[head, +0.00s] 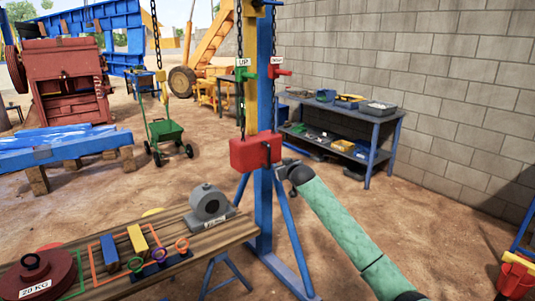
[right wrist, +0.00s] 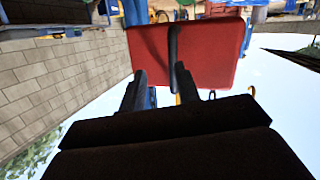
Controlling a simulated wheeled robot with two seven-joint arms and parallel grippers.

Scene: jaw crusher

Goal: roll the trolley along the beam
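A red block (head: 250,154) hangs at the blue post, with a dark upright bar on its face. My right gripper (head: 287,168) is just right of the block in the head view. In the right wrist view the red block (right wrist: 213,50) fills the upper middle. My right gripper's fingers (right wrist: 160,70) stand apart, with the dark bar (right wrist: 173,45) appearing between them, nearer the right finger; contact is unclear. A green wheeled cart (head: 166,130) stands behind on the ground, below a chain with a yellow hook (head: 162,88). No overhead beam is clearly visible. My left gripper is not visible.
Green UP (head: 243,73) and red DOWN (head: 276,72) handles sit above the block. A wooden bench (head: 225,236) with a grey motor-like part (head: 208,203) is at lower left. A blue workbench (head: 385,122) stands by the block wall. Ground at right is mostly clear.

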